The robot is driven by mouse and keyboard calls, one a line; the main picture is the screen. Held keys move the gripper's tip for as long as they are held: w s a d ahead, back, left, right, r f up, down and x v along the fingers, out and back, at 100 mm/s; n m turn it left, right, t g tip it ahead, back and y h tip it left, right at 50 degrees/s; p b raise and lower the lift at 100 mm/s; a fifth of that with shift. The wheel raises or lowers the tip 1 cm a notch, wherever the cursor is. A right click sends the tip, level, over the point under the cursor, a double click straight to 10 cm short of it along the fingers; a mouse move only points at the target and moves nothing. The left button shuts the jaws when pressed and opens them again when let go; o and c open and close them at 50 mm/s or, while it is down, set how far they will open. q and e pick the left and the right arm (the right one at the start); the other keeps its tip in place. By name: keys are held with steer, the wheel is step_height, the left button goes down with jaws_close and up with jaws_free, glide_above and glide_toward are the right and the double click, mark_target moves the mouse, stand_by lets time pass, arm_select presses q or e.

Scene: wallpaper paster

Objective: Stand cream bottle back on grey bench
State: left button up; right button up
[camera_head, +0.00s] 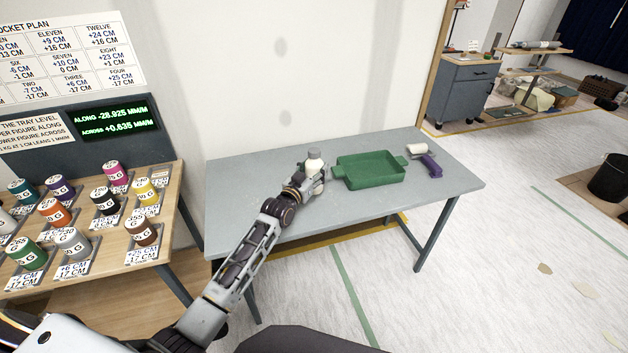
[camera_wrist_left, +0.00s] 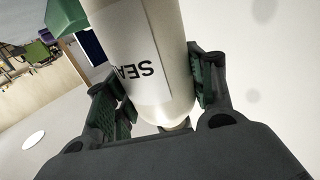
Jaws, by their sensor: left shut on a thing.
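The cream bottle (camera_head: 314,161) shows over the grey bench (camera_head: 250,176), left of the green tray. It looks about upright in the head view. My left gripper (camera_head: 313,176) is shut on it and hides its lower part, so I cannot tell whether its base touches the bench. In the left wrist view, the bottle (camera_wrist_left: 150,45) sits between the two green-padded fingers of the left gripper (camera_wrist_left: 158,92). A white label with black letters, partly cut off, faces this camera. My right gripper is not in view.
The green tray (camera_head: 371,183) stands just right of the bottle. A paint roller with a purple handle (camera_head: 432,167) lies further right. The bench's left part is clear. A wooden table (camera_head: 112,243) with several labelled cans stands to the left. A wall rises behind the bench.

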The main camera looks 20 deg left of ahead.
arm_select(q)
steer(key=shift+f, duration=1.85)
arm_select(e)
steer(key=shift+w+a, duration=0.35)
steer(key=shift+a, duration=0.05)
arm_select(q)
steer(key=shift+f+b, duration=0.15)
steer(key=shift+b, duration=0.15)
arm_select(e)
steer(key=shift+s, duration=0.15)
arm_select(q)
steer(key=o, duration=1.3)
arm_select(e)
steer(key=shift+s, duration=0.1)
arm_select(q)
steer(key=shift+o, duration=0.2)
